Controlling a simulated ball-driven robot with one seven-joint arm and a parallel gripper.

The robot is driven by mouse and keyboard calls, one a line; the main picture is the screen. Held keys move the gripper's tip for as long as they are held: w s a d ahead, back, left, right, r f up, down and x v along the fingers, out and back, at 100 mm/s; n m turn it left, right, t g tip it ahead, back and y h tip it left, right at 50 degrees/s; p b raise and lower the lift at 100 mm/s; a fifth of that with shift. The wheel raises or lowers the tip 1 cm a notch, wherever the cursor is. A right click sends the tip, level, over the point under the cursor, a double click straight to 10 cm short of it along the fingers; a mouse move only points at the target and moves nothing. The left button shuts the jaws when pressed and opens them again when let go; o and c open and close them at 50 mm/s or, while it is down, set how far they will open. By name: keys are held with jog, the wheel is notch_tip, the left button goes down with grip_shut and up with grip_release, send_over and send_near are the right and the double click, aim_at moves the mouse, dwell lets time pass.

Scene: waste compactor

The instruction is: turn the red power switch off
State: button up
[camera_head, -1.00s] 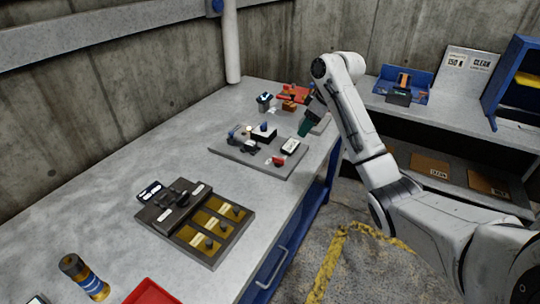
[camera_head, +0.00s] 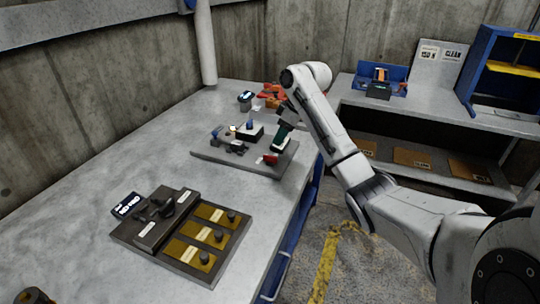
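The red switch (camera_head: 270,158) is a small red piece at the near right corner of a grey control panel (camera_head: 222,162) on the bench. The gripper partly hides a white-faced part beside the switch. The switch's position is too small to read.
A board with brass plates and knobs (camera_head: 208,240) lies nearer on the bench. Red and orange parts (camera_head: 271,96) stand behind the panel. A blue tray (camera_head: 380,80) sits on the far bench.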

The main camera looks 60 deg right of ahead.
aim_at(272, 156)
jog(key=x, duration=0.9)
grip_shut()
